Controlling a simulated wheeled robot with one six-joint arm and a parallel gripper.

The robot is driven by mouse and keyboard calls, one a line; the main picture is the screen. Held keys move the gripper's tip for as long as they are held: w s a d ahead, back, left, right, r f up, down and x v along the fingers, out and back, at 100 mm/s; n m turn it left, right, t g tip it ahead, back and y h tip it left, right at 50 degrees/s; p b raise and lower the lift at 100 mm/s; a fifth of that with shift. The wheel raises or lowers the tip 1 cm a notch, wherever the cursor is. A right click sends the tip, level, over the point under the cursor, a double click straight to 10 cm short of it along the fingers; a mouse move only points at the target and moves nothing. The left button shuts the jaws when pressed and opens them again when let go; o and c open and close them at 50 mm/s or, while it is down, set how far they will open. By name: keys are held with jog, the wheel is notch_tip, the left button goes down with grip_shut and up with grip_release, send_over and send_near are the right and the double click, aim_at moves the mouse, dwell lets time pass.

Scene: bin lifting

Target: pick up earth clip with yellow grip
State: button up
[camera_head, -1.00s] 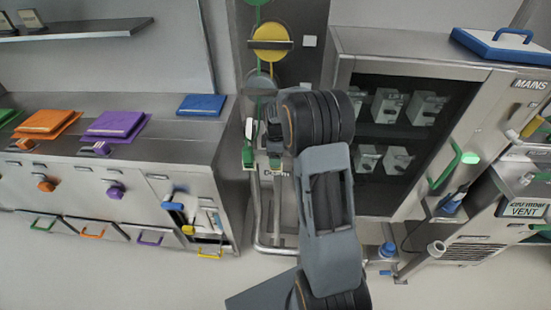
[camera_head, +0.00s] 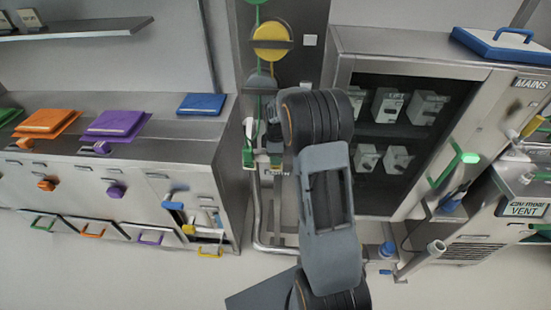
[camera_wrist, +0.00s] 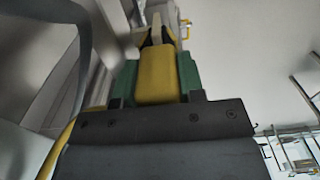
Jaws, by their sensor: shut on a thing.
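The yellow grip (camera_wrist: 157,75) of the earth clip is in the middle of the wrist view, with green parts along both its sides. My gripper (camera_wrist: 157,40) is shut on this yellow grip. Beyond the grip, a pale narrow part of the clip shows between dark pieces. In the head view my gripper (camera_head: 270,132) is at the grey column, mostly hidden behind my own wrist. The held clip is not clear there, and I cannot tell whether it still touches its mount.
A green and white clip-like piece (camera_head: 248,145) is just left of my gripper. Bent metal pipes (camera_head: 257,215) run below. A glass-fronted cabinet (camera_head: 400,130) stands close on the right, and a steel counter (camera_head: 150,155) on the left. The floor in front is clear.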

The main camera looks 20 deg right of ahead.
jog(key=shift+r, duration=0.15)
jog(key=shift+r, duration=0.55)
notch_tip(320, 180, up, 2)
jog(key=shift+r, duration=0.1)
jog(key=s+d+r+b, duration=0.2)
jog(key=s+d+r, duration=0.1)
jog(key=s+r, duration=0.6)
jog(key=s, duration=0.4)
jog(key=shift+s+d+r, duration=0.25)
jog(key=shift+d, duration=0.1)
